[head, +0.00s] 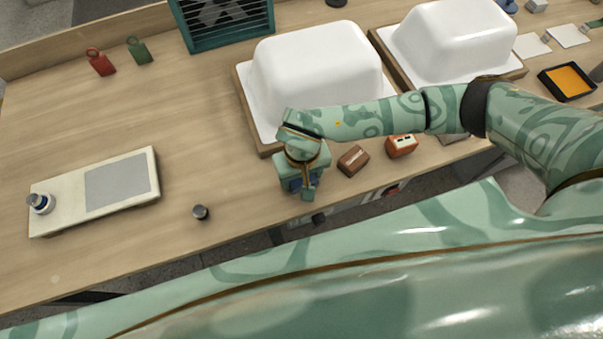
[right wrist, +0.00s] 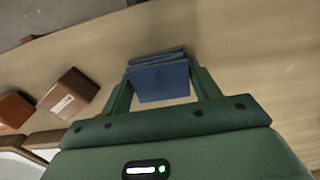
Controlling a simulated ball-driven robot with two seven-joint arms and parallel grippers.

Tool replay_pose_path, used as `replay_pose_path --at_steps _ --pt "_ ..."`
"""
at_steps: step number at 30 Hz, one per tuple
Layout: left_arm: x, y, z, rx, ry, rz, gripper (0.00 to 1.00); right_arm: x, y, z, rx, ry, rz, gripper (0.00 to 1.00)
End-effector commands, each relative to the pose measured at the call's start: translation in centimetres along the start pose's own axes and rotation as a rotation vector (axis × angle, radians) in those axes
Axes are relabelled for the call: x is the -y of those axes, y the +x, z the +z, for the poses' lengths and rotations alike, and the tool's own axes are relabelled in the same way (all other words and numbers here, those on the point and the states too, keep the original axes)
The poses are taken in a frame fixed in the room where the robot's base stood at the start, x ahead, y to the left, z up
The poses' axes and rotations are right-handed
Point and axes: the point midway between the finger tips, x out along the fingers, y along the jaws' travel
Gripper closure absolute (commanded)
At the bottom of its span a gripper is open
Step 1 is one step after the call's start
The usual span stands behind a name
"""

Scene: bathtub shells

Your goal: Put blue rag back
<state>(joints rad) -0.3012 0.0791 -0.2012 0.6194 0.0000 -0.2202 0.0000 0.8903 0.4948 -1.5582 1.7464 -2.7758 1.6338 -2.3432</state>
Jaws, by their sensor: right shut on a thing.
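The blue rag (right wrist: 160,78) is a folded dark blue cloth block between the fingers of my right gripper in the right wrist view. My right gripper (right wrist: 160,88) is shut on it, with one finger on each side. In the head view, my right gripper (head: 303,188) is over the table's front edge, and only a little of the blue rag (head: 290,184) shows under it. I cannot tell whether the rag touches the table. My left gripper is not in view.
Two white tub shells (head: 315,70) (head: 455,40) sit on wooden boards behind my right arm. A brown block (head: 352,160) and an orange box (head: 402,146) lie right of the gripper. A dark knob (head: 200,212) and a pale panel (head: 75,200) are left. The table's left middle is clear.

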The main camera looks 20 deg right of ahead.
Motion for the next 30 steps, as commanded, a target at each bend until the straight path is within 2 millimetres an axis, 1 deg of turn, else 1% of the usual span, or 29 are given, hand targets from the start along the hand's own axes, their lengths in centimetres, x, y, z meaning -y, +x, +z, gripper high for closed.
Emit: replay_pose_path --at_steps 6,10,11,12,13,20,23,26,29,30 --pt "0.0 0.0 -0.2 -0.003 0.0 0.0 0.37 0.0 -0.1 -0.1 -0.002 0.0 -0.001 0.6" --pt "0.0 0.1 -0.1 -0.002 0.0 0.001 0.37 0.0 0.3 -0.1 -0.002 -0.001 0.0 0.6" --pt "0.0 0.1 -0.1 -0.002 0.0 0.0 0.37 0.0 0.3 -0.1 -0.002 0.0 0.0 0.33" --pt "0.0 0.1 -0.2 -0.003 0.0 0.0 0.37 0.0 0.2 -0.1 -0.002 0.0 0.0 0.22" --pt "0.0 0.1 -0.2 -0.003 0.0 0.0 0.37 0.0 0.2 -0.1 -0.002 0.0 0.0 0.17" --pt "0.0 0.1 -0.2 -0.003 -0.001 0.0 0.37 0.1 0.2 -0.1 -0.002 0.0 0.0 0.17" --pt "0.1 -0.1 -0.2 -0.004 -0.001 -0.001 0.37 0.1 -0.2 -0.1 -0.002 0.001 -0.001 0.17" --pt "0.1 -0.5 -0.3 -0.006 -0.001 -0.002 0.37 0.0 -1.6 -0.2 -0.007 0.0 0.0 0.17" --pt "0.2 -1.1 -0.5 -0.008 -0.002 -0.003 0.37 0.0 -3.9 -0.2 -0.009 -0.002 -0.001 0.17" --pt "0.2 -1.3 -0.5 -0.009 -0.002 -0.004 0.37 0.1 -4.9 -0.3 -0.009 -0.002 -0.001 0.17"
